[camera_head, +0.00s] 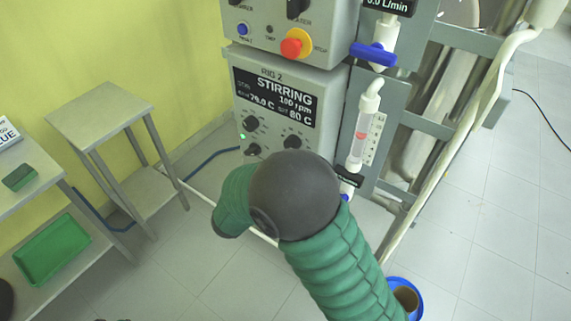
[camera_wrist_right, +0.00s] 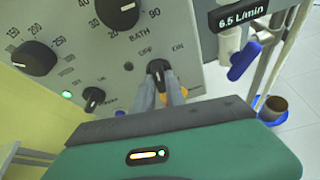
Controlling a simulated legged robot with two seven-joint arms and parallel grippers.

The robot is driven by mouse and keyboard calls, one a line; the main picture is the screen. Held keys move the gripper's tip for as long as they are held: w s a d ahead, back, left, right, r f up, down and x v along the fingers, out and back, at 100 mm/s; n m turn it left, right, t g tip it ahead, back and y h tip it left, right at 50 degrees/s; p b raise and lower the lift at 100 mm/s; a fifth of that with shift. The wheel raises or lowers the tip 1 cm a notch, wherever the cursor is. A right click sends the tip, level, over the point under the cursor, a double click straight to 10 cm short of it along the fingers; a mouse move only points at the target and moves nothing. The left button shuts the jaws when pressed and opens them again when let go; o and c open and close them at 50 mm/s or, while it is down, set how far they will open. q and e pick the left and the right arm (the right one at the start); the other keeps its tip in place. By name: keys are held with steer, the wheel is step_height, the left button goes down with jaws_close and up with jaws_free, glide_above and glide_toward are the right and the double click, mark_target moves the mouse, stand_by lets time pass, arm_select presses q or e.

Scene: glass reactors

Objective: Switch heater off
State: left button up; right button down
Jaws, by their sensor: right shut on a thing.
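The RIG 2 control box (camera_head: 275,105) is in the middle of the head view, its display reading STIRRING, 100 rpm, 79.0 C and 80 C. In the right wrist view its panel (camera_wrist_right: 80,25) carries a black switch knob (camera_wrist_right: 157,66) under the labels OFF and ON, beside the word BATH. My right gripper (camera_wrist_right: 168,88) is shut on this knob, with a finger on each side. I cannot tell clearly which label the knob points to. In the head view my right arm hides the gripper and this switch. My left gripper is in neither view.
Other dials (camera_wrist_right: 35,58) and a small knob (camera_wrist_right: 94,98) sit close to the left. A green light (camera_wrist_right: 67,95) is lit. A red stop button (camera_head: 294,44) and a blue valve handle (camera_head: 373,54) are above. A blue dish (camera_head: 419,308) stands below right.

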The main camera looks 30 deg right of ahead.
steer(key=shift+w+r+n+g+p, duration=0.2)
steer(key=shift+n+g+p, duration=0.45)
steer(key=shift+p, duration=0.8)
steer(key=c, duration=1.4)
jaws_free()
steer(key=shift+f, duration=0.1)
